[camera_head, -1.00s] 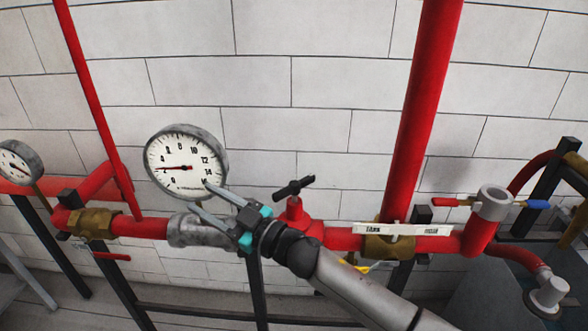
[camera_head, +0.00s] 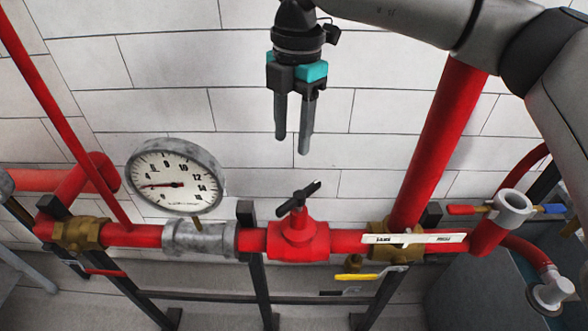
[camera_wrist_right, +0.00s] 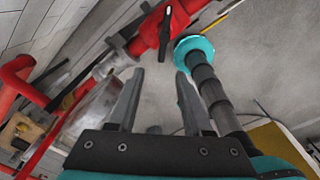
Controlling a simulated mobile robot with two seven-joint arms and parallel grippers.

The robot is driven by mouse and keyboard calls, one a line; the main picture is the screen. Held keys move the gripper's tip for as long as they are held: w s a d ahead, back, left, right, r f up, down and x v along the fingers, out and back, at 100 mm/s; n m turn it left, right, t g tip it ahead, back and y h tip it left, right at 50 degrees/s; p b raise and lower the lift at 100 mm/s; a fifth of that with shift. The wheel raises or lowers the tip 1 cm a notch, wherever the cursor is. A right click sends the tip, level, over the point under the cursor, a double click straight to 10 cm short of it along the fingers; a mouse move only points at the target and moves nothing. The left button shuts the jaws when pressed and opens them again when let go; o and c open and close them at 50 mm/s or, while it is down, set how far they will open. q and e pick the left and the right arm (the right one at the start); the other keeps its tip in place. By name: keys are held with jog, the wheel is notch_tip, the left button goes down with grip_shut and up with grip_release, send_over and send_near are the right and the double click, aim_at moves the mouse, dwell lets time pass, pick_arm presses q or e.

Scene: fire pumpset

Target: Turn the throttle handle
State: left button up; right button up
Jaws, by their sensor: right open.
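The throttle handle (camera_head: 298,198) is a small black bar handle on top of a red valve body (camera_head: 298,240), in the middle of the red pipe in the head view. In the right wrist view the handle (camera_wrist_right: 165,32) shows ahead of the fingers, near the top edge. My right gripper (camera_head: 291,145) hangs with its fingers pointing down above the handle, apart from it. In the right wrist view its two fingers (camera_wrist_right: 159,75) are spread with nothing between them. My left gripper is not in view.
A round pressure gauge (camera_head: 176,178) stands left of the valve. A lever with a white label (camera_head: 414,238) and a red-and-blue handle (camera_head: 508,209) lie to the right. A thick red riser (camera_head: 434,150) rises right of the handle. White wall tiles stand behind.

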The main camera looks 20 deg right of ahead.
aim_at(299, 194)
jog(key=shift+h, duration=0.3)
jog(key=f+p, duration=0.1)
jog(key=f, duration=0.3)
jog(key=d+f+p, duration=0.1)
jog(key=f, duration=0.4)
jog(key=f+p, duration=0.1)
jog(key=f, duration=0.3)
jog(key=shift+w+d+f, duration=0.1)
jog(key=shift+d+f, duration=0.1)
jog(key=shift+f, duration=0.45)
jog(key=shift+c, duration=0.3)
grip_shut()
